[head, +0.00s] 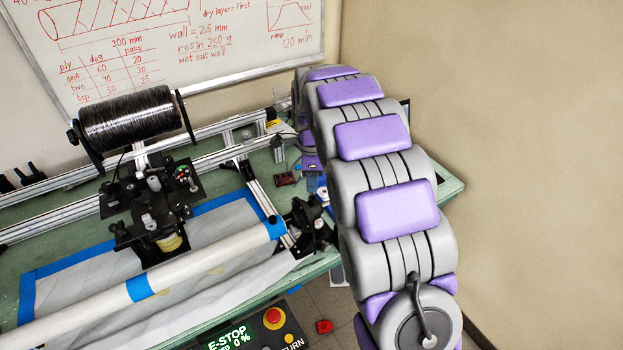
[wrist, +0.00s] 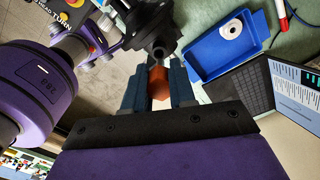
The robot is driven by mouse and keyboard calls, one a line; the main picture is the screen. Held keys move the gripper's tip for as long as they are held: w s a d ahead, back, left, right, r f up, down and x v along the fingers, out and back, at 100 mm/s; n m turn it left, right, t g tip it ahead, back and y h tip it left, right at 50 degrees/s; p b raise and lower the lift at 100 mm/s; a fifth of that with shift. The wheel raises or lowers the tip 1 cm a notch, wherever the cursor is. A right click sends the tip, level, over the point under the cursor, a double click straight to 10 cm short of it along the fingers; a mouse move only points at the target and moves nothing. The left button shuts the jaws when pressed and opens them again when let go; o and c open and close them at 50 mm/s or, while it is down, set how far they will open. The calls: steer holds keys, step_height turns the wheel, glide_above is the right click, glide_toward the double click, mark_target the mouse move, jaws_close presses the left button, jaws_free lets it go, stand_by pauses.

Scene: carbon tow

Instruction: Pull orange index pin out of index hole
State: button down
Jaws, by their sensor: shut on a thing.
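In the wrist view, my gripper (wrist: 160,76) has its two blue-grey fingers closed on the orange index pin (wrist: 158,84). The pin's orange body shows between the fingers, close to the black fitting (wrist: 152,38) of the winder. I cannot tell whether the pin's tip is in the index hole; the hole itself is hidden. In the head view, the black end fitting (head: 309,224) sits at the right end of the white mandrel tube (head: 190,266). My arm covers much of the area beside it, and the fingers and pin are not clear there.
In the wrist view, a blue tray (wrist: 215,58) with a white ring (wrist: 232,29) and an open laptop (wrist: 245,92) lie close to my gripper's right. In the head view, the E-stop box (head: 262,325) is at the front, and a black tow spool (head: 130,120) stands at left.

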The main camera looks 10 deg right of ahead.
steer(key=shift+r+p, duration=1.05)
steer(key=shift+r, duration=0.45)
steer(key=shift+r+p, duration=1.05)
steer(key=shift+r, duration=0.5)
steer(key=shift+r+p, duration=1.05)
steer(key=shift+r, duration=0.4)
steer(key=shift+r, duration=0.15)
step_height(320, 180, up, 3)
steer(key=shift+f+p, duration=0.15)
steer(key=shift+p, duration=0.85)
